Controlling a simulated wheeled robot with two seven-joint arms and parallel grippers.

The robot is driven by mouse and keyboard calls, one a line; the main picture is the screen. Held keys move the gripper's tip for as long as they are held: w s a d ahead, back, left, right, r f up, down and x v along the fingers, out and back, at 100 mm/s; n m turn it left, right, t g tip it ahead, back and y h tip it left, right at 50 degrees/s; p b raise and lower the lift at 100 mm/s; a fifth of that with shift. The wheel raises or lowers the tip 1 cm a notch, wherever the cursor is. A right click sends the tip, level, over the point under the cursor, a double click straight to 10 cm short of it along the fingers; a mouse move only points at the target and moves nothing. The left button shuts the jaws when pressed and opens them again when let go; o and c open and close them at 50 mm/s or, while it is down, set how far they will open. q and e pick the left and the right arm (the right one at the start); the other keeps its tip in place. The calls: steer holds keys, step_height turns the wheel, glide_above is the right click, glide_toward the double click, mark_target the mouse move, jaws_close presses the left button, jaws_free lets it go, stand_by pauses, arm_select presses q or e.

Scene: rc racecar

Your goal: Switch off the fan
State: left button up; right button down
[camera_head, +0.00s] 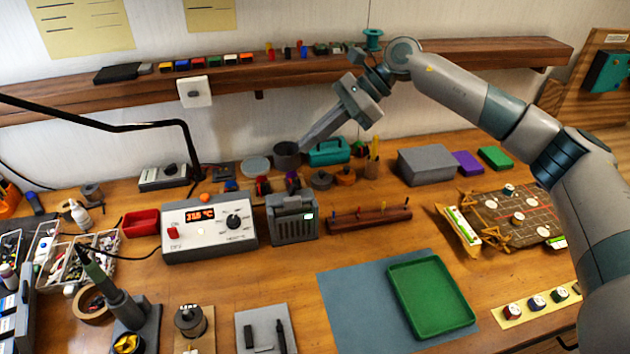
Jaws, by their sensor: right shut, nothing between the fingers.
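A small dark grey box with slats (288,228) stands on the bench left of centre and looks like the fan. A small pale lit spot (308,216) shows on its right front side; I cannot tell whether this is its switch. My right gripper (305,146) reaches in from the right, shut and empty. Its fingers point down and left, above and behind the grey box, and appear apart from it. The fingertips overlap the edge of a dark round cup (286,155) in the picture; contact is unclear. My left gripper is out of view.
A white soldering station (208,231) with a red switch stands close left of the grey box. A wooden rack (369,218) stands to its right. A green tray (431,297) lies in front on a blue-grey mat (352,306). A wooden shelf (490,53) runs along the wall.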

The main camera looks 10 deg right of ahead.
mark_target(293, 189)
steer(key=d+f+h, duration=0.2)
steer(key=d+f, duration=0.1)
steer(key=d, duration=0.2)
steer(key=shift+d, duration=0.25)
steer(key=shift+s+a, duration=0.1)
steer(key=p+x, duration=0.4)
steer(key=x, duration=0.4)
steer(key=shift+a+f, duration=0.25)
steer(key=shift+f, duration=0.05)
steer(key=shift+a+f, duration=0.3)
steer(key=shift+f, duration=0.2)
